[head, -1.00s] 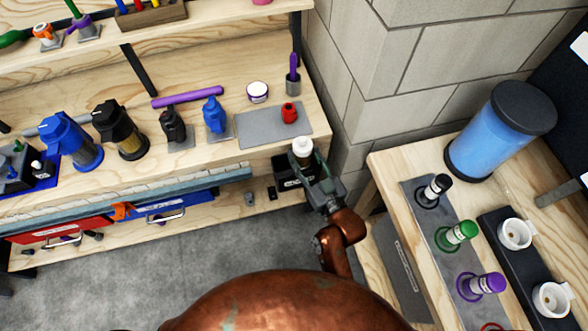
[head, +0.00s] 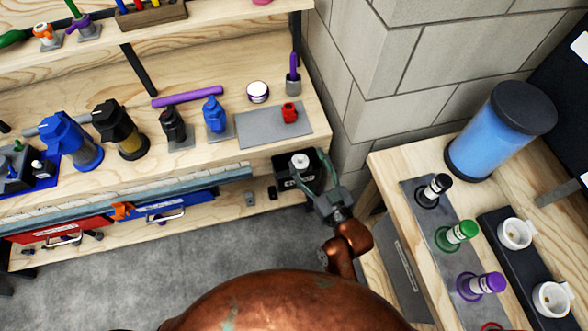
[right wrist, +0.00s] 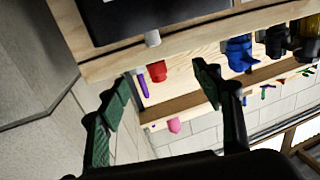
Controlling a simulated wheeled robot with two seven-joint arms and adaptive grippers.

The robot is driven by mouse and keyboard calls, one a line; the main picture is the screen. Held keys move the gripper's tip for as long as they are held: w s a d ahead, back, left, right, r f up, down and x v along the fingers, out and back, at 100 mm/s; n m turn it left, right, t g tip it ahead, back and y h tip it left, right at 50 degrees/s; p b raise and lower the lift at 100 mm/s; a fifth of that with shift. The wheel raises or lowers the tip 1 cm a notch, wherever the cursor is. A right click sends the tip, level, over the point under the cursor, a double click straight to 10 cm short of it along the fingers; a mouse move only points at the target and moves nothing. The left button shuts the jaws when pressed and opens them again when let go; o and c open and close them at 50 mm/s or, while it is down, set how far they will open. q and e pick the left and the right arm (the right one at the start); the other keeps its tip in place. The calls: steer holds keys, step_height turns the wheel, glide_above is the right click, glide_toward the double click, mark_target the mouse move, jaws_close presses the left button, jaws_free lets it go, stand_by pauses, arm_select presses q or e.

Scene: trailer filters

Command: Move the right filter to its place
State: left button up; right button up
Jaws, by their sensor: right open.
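A white cylinder (right wrist: 152,38) shows there beside the dark bin (right wrist: 150,15). Black (head: 434,190), green (head: 456,235) and purple (head: 480,286) capped filters stand on the right table. My left gripper is out of view.
Two white cups (head: 515,234) sit in a black holder on the right table (head: 385,165). A big blue canister (head: 492,135) stands behind. The bench carries a grey mat (head: 262,128), a red item (head: 289,112) and several bottles. A block wall closes the back right.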

steer(key=v, duration=0.8)
steer(key=shift+s, duration=0.35)
steer(key=shift+d, duration=0.1)
